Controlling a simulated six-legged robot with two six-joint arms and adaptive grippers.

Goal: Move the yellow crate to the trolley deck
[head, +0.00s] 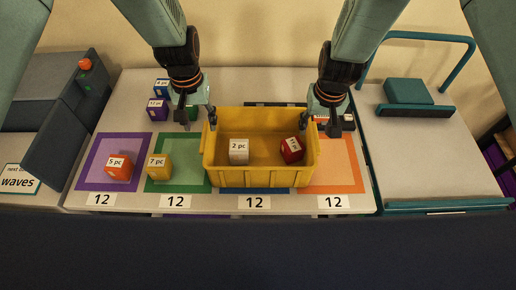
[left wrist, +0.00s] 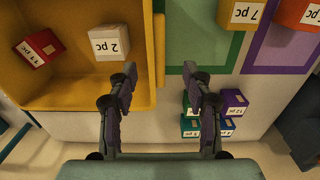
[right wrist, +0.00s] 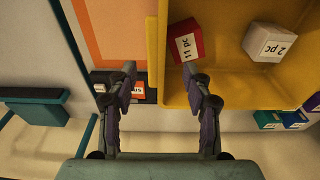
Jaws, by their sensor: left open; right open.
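The yellow crate (head: 262,178) stands on the table over the blue-marked square, with a white block (head: 239,151) and a red block (head: 291,150) inside. My left gripper (head: 199,122) is open at its left end wall; in the left wrist view that wall (left wrist: 159,45) lies between the fingers. My right gripper (head: 318,127) is open at its right end; in the right wrist view that wall (right wrist: 151,50) lies between the fingers. Neither gripper is closed on the crate. The trolley deck (head: 425,165), grey with a teal rail, is at the right, beside the table.
An orange block (head: 118,167) and a yellow block (head: 159,166) sit on the purple and green squares. Several small blocks stand behind them. A dark machine (head: 62,120) stands left.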

